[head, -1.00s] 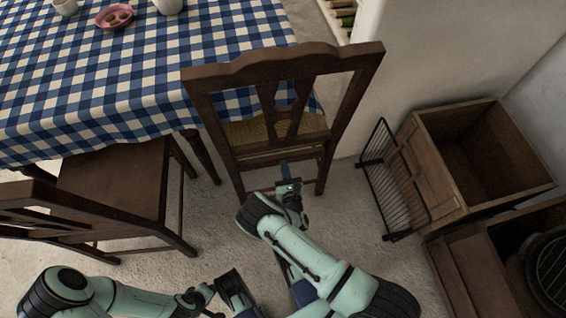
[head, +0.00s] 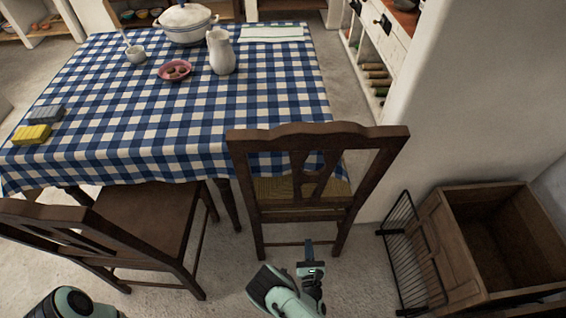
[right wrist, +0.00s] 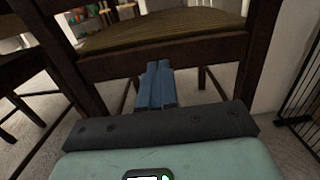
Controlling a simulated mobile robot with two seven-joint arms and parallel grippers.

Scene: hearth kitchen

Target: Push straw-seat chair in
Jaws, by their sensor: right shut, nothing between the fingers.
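The straw-seat chair (head: 317,133) is dark wood and stands upright at the near right end of the table (head: 130,107), its back toward me. Its woven seat (head: 290,188) shows through the back, its far part hidden by the hanging cloth. The seat also shows in the right wrist view (right wrist: 165,28). My right gripper (head: 308,246) is shut and empty, low behind the chair between its rear legs. In the right wrist view its blue fingers (right wrist: 156,84) point at the rear seat rail; I cannot tell whether they touch. My left gripper is out of view.
A second dark chair (head: 150,212) stands close on the left. A wire rack (head: 408,250) and an open wooden box (head: 490,235) stand at the right, beside a white wall (head: 450,110). A jug (head: 221,52), tureen (head: 187,24) and pink bowl (head: 174,71) are on the table.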

